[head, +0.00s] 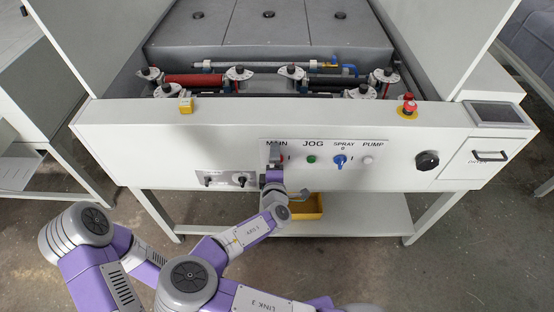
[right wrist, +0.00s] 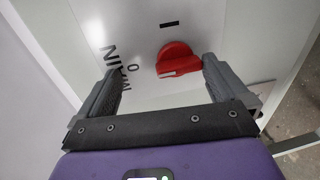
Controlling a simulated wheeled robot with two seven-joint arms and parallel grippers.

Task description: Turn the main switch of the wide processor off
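The wide processor's front panel (head: 135,150) faces me, with the red main switch (head: 283,157) under the word MAIN. In the right wrist view, the red knob (right wrist: 178,60) has a 0 mark to its left and an I mark above it. Its grip edge seems to run left-right, but I cannot tell its exact setting. My right gripper (right wrist: 162,92) is open, with a finger on each side of the knob. The knob is nearer the right finger, and contact is unclear. In the head view my right gripper (head: 274,156) partly covers the switch. My left gripper is not visible.
Right of the switch are the green JOG button (head: 311,159), blue SPRAY knob (head: 340,161), PUMP button (head: 367,159) and a black knob (head: 427,160). A red emergency button (head: 409,104) stands on the ledge. A yellow bin (head: 312,207) sits below, behind my arm.

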